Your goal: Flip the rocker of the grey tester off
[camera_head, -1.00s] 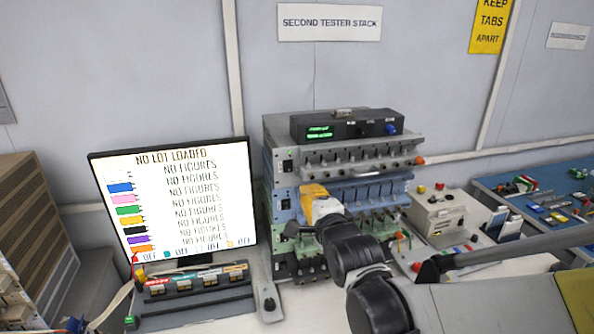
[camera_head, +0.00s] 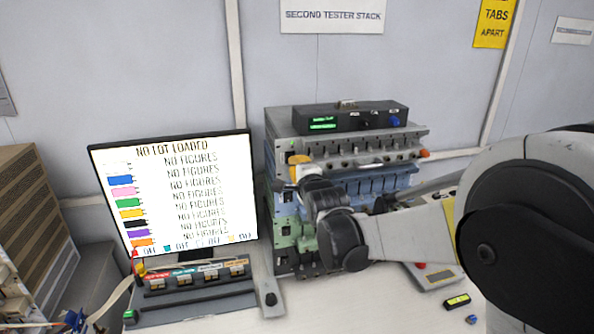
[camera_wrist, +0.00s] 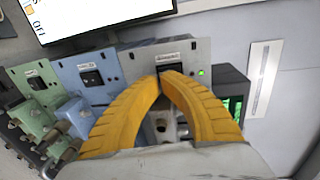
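The grey tester (camera_head: 345,150) is the top unit of the stack, under a black box. In the wrist view its grey front panel (camera_wrist: 140,62) carries a black rocker (camera_wrist: 172,67) below a small label, with a lit green lamp (camera_wrist: 201,73) beside it. My gripper (camera_wrist: 164,72) has its yellow fingertips together at the rocker, partly covering it. I cannot tell whether they touch it or which way it is tilted. In the head view my gripper (camera_head: 295,163) is at the left end of the grey tester and hides the rocker.
A blue tester (camera_wrist: 83,75) and a green tester (camera_wrist: 32,78), each with a dark rocker, sit below the grey one. The black box (camera_head: 350,117) with green displays is on top. A monitor (camera_head: 175,195) stands close on the left.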

